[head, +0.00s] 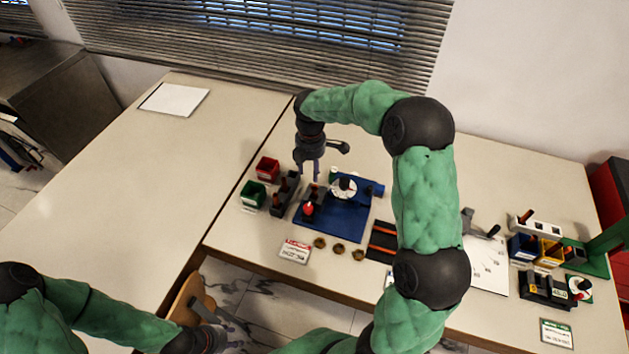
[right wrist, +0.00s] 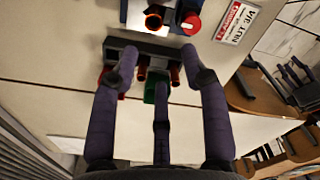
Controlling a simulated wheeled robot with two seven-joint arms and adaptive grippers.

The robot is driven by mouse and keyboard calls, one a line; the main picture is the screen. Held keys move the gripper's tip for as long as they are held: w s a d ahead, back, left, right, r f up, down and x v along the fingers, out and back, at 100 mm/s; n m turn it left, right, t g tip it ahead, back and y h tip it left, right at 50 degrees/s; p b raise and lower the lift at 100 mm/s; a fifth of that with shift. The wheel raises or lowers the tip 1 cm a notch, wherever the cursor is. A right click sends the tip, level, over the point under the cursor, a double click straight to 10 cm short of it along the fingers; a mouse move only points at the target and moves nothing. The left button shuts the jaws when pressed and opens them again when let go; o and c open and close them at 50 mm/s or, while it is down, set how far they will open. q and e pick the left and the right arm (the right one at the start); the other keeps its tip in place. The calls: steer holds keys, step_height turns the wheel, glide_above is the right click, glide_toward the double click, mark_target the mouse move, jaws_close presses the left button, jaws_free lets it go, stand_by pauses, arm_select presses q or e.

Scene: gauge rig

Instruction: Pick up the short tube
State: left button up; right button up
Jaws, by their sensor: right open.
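A dark rack (head: 284,198) holding several brown-red tubes stands left of the blue rig base. It also shows in the right wrist view (right wrist: 150,48), with tube ends (right wrist: 175,76) beyond its edge. I cannot tell which tube is the short one. A dark tray (head: 382,242) with orange-red strips lies right of the rig. My right gripper (head: 312,175) is open and empty, pointing down above the back of the rack area. Its fingers (right wrist: 160,85) spread around the rack in the wrist view without visible contact. My left gripper (head: 228,337) hangs low, beyond the table's front edge.
The blue rig base (head: 345,218) carries a white dial and red knob (head: 308,209). Red (head: 267,169) and green (head: 252,194) bins stand left of the rack. Brass rings (head: 339,249) and a card (head: 294,252) lie in front. The left table is mostly clear.

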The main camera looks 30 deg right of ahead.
steer(key=shift+w+d+f, duration=0.25)
steer(key=shift+w+f, duration=0.05)
steer(key=shift+f, duration=0.05)
steer(key=b, duration=0.1)
glide_above(314, 188)
steer(key=f, duration=0.4)
steer(key=shift+w+a+f, duration=0.15)
steer(key=shift+a+f, duration=0.1)
steer(key=shift+a, duration=0.05)
steer(key=shift+d+f+b, duration=0.2)
steer(key=shift+f+b, duration=0.3)
steer(key=shift+f, duration=0.9)
steer(key=shift+d+f+b, duration=0.2)
steer(key=shift+f+b, duration=0.3)
steer(key=shift+f, duration=0.85)
jaws_close()
